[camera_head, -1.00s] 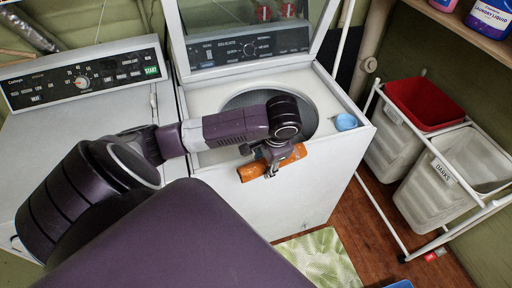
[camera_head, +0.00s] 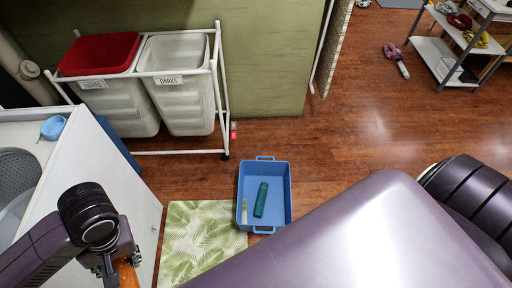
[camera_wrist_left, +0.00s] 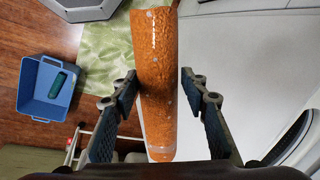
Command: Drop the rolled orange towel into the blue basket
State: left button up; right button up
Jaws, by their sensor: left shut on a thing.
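The rolled orange towel (camera_head: 127,274) is in my left gripper (camera_head: 114,266), at the lower left of the head view, by the white washer's side. In the left wrist view the towel (camera_wrist_left: 157,75) stands lengthwise between the two fingers of the left gripper (camera_wrist_left: 155,92), which is shut on it. The blue basket (camera_head: 282,205) is on the floor at the centre of the head view, to the right of the gripper and apart from it. It also shows at the left of the left wrist view (camera_wrist_left: 34,100). My right gripper is out of view.
A dark green roll (camera_head: 261,199) lies in the basket, beside a pale object. A leaf-patterned mat (camera_head: 200,235) touches or nears the basket's left side. A white hamper rack (camera_head: 219,110) stands behind. The wooden floor is clear right of the basket.

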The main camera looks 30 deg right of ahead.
aim_at(272, 214)
jog(key=k+j+u, duration=0.1)
jog(key=k, duration=1.05)
jog(key=u, duration=0.45)
jog(key=l+u, duration=0.15)
jog(key=u, duration=0.75)
jog(key=l, duration=1.35)
jog(key=k+l, duration=0.1)
jog(key=l, duration=1.25)
jog(key=l+u, duration=0.1)
jog(key=l, duration=1.25)
jog(key=k+l, duration=0.15)
jog(key=l, duration=1.15)
